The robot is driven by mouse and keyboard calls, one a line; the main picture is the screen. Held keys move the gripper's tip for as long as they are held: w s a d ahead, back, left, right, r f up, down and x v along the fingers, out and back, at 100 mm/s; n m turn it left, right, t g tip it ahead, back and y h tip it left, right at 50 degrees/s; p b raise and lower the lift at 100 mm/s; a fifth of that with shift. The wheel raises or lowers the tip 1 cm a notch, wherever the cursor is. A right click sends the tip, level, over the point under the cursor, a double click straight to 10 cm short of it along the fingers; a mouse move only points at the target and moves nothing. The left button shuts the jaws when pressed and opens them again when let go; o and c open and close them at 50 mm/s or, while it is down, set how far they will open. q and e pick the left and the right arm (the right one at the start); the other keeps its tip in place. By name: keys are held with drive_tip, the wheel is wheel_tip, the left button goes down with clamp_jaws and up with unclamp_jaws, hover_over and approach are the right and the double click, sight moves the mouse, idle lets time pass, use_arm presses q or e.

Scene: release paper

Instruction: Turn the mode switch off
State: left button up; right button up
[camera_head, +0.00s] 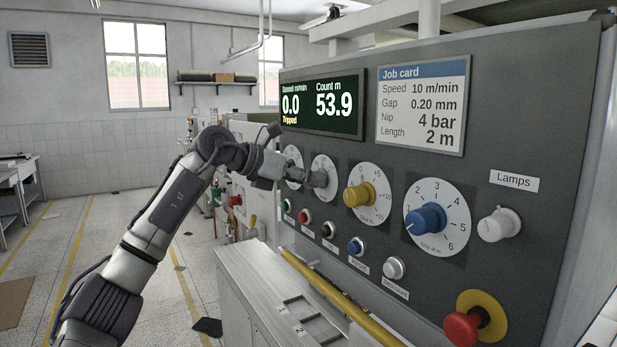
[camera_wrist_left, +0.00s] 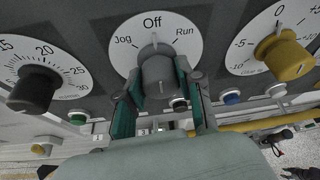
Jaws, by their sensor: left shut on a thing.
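The mode switch is a grey knob (camera_wrist_left: 157,68) on a white dial (camera_wrist_left: 185,50) marked Jog, Off and Run, in the middle of the left wrist view. A light mark at the knob's top lines up with Off, though I cannot tell whether it is the pointer or a dial tick. In the head view the knob (camera_head: 319,179) is at the panel's left part. My left gripper (camera_head: 304,177) is shut on it, with one green-sided finger on each side. Part of the dial is hidden behind the fingers. My right gripper is not in view.
A black knob (camera_wrist_left: 34,89) and a yellow knob (camera_wrist_left: 284,54) flank the switch. A blue knob (camera_head: 425,219), several push buttons, a white lamps knob (camera_head: 500,225) and a red emergency button (camera_head: 461,329) are on the panel. A yellow bar (camera_head: 335,292) runs below.

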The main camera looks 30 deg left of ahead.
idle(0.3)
use_arm(q)
drive_tip(key=o, duration=1.2)
drive_tip(key=shift+c, duration=0.2)
drive_tip(key=v, duration=1.2)
